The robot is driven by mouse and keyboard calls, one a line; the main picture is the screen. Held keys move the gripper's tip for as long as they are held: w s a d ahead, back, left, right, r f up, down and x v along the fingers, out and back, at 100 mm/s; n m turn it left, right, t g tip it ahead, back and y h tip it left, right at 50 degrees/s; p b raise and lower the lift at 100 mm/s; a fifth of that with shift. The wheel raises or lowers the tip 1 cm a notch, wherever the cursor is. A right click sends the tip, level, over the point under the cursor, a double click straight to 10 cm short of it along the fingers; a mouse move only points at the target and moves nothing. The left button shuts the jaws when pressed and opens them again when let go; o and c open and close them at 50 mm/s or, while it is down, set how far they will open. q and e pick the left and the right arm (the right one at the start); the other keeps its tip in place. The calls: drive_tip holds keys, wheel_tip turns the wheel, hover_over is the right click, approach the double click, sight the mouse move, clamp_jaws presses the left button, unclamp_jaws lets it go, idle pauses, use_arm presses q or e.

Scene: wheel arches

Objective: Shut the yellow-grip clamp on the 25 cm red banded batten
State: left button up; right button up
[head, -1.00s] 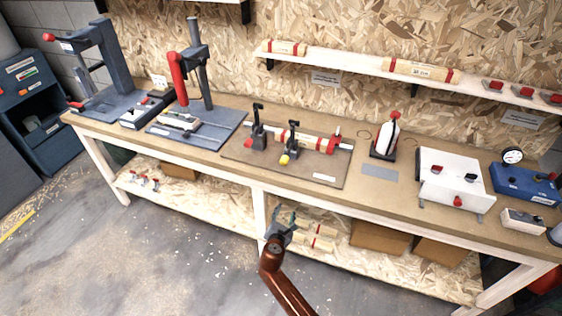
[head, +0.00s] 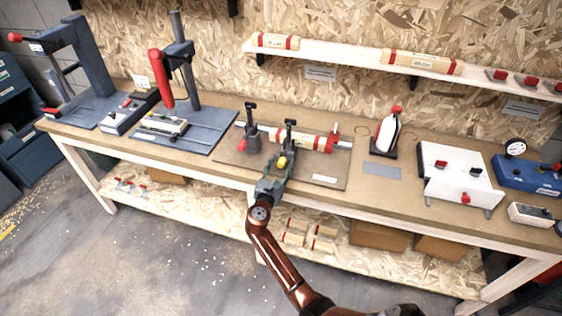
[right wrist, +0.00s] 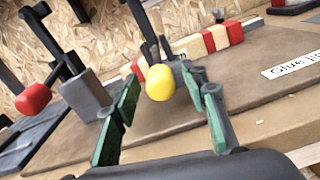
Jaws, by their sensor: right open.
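The yellow-grip clamp (head: 288,145) stands upright on the glue-up board near the front of the bench. In the right wrist view its yellow grip (right wrist: 160,83) lies between and just beyond the fingertips. The red banded batten (head: 312,139) lies in the jig behind the clamp, and its red and cream bands (right wrist: 215,38) show in the right wrist view. My right gripper (head: 274,173) is open, with its green fingers (right wrist: 165,100) on either side of the yellow grip, apart from it as far as I can tell. My left gripper is out of view.
A red-grip clamp (head: 249,133) stands left of the yellow one on the same board (head: 325,172). A glue bottle (head: 387,132) stands to the right, beside a white box (head: 455,172). A press (head: 180,90) stands left. A shelf (head: 360,63) runs above.

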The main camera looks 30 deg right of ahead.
drive_tip(key=shift+w+d+r, duration=0.1)
drive_tip(key=shift+w+d, duration=0.3)
drive_tip(key=shift+d, duration=0.2)
drive_tip(key=shift+w+d, duration=0.1)
drive_tip(key=shift+w, duration=0.05)
clamp_jaws()
